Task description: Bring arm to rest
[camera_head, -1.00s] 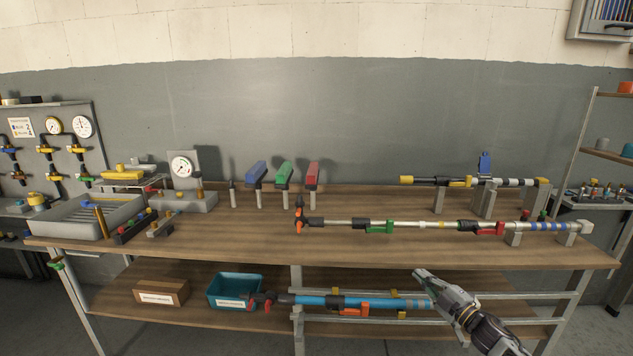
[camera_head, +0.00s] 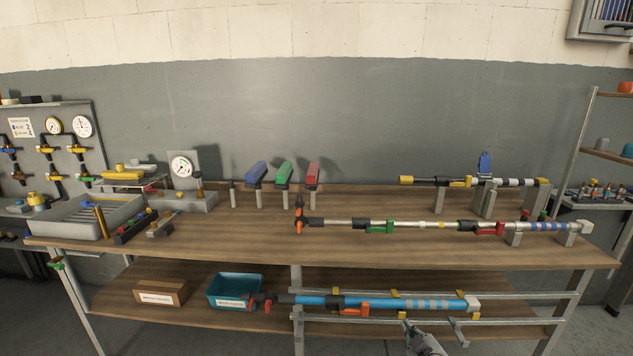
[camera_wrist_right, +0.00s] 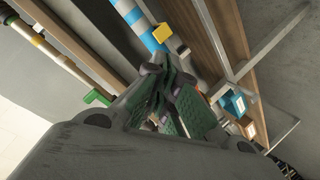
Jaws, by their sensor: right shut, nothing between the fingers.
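My right gripper (camera_head: 408,325) is low at the front of the bench, just below the blue pole on the lower shelf. Its fingers are shut and empty, and they also show in the right wrist view (camera_wrist_right: 165,85). Only the gripper and a short piece of the wrist show at the bottom edge of the head view. The blue pole (camera_head: 390,303) lies across supports on the lower shelf, with an orange clip and a pale end cap. My left gripper is in neither view.
The workbench top (camera_head: 250,230) carries a long silver pole (camera_head: 345,223), a yellow-and-black pole (camera_head: 420,181) and a grey tray (camera_head: 75,215). A teal bin (camera_head: 235,288) and a brown box (camera_head: 160,293) stand on the lower shelf. Floor in front is free.

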